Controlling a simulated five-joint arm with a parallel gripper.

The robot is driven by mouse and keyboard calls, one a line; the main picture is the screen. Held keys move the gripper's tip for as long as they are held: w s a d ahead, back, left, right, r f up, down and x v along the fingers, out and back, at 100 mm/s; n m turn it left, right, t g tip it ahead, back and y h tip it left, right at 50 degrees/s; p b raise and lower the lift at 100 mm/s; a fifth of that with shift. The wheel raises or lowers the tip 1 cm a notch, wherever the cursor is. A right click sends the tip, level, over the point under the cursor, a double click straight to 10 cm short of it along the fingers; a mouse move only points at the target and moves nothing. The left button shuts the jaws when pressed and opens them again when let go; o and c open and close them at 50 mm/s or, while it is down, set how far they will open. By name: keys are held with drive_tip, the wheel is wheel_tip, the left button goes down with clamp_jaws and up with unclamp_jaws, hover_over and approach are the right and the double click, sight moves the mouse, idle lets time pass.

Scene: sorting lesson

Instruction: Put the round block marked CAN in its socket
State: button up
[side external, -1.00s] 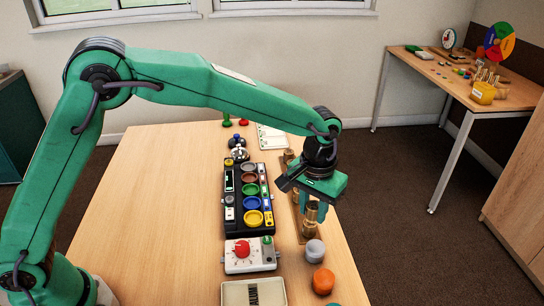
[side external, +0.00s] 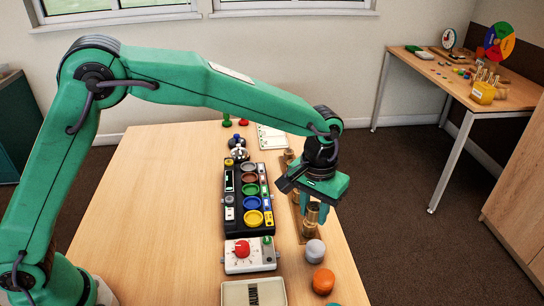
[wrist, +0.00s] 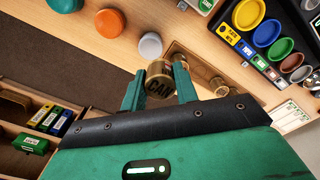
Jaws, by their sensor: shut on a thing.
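The round brass block marked CAN (wrist: 159,88) sits between the two green fingers of my gripper (wrist: 160,92) in the wrist view, its dark lettered face towards the camera. In the side view my gripper (side external: 318,210) is shut on this block (side external: 312,212), over the near part of a long wooden board (side external: 307,238). More brass round pieces stand on the board beyond it, partly hidden by my gripper. I cannot tell whether the held block touches the board, and its socket cannot be made out.
A black tray with coloured round cups (side external: 232,225) lies left of the board. A white box with a red knob (side external: 242,254), a grey round piece (side external: 315,251) and an orange one (side external: 323,280) stand nearer. The left of the table (side external: 160,220) is clear.

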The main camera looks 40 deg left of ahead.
sight(253, 219)
drive_tip(key=shift+a, duration=0.1)
drive_tip(key=s+a+f+n, duration=0.1)
drive_tip(key=a+n, duration=0.3)
drive_tip(key=a, duration=1.1)
drive_tip(key=shift+s+f+n, duration=0.15)
drive_tip(key=shift+s+n, duration=0.15)
drive_tip(key=shift+s, duration=0.35)
drive_tip(key=shift+f, duration=0.15)
drive_tip(key=shift+f, duration=2.75)
drive_tip(key=shift+f, duration=0.4)
idle(1.9)
drive_tip(key=shift+r, duration=0.35)
